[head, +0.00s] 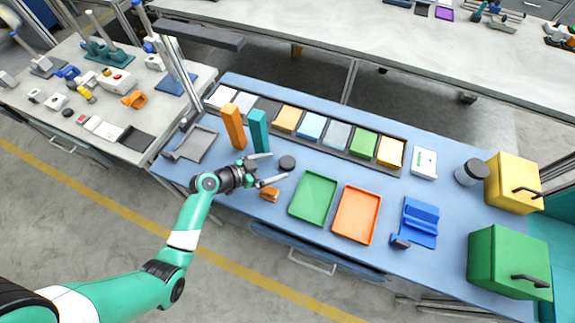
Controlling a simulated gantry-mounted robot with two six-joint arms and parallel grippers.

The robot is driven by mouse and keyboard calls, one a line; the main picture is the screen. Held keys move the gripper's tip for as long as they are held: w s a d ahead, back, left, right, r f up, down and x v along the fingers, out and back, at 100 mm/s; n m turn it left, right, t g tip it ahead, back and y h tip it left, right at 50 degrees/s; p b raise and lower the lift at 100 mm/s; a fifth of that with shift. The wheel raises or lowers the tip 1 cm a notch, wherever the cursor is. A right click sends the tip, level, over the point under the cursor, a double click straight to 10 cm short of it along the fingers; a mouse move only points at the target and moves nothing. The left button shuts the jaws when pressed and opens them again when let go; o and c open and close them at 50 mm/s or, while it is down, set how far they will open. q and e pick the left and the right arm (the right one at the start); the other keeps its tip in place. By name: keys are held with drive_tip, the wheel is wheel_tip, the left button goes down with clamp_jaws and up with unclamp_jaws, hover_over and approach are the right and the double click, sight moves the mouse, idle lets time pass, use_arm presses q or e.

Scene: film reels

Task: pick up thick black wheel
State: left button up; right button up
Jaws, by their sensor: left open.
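The thick black wheel (287,163) is a small dark disc lying flat on the blue tabletop, behind the green tray. My left gripper (275,168) reaches in from the left with its fingers spread. The wheel sits just beyond the fingertips, near the gap between them. The gripper is open and holds nothing. From this view I cannot tell how high the fingers are above the table. My right gripper does not show.
An orange block (233,126) and a teal block (258,131) stand upright behind the gripper. A small orange part (269,194) lies in front of it. A green tray (314,197) and an orange tray (357,214) are to the right. A row of coloured bins runs behind.

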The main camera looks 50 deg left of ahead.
sight(286, 162)
use_arm(q)
drive_tip(key=b+x, duration=0.1)
drive_tip(key=x, duration=0.3)
drive_tip(key=shift+w+a+f+b, duration=0.1)
drive_tip(key=shift+w+f+b, duration=0.1)
drive_tip(key=shift+b, duration=0.1)
drive_tip(key=shift+w, duration=0.3)
drive_tip(key=c, duration=1.4)
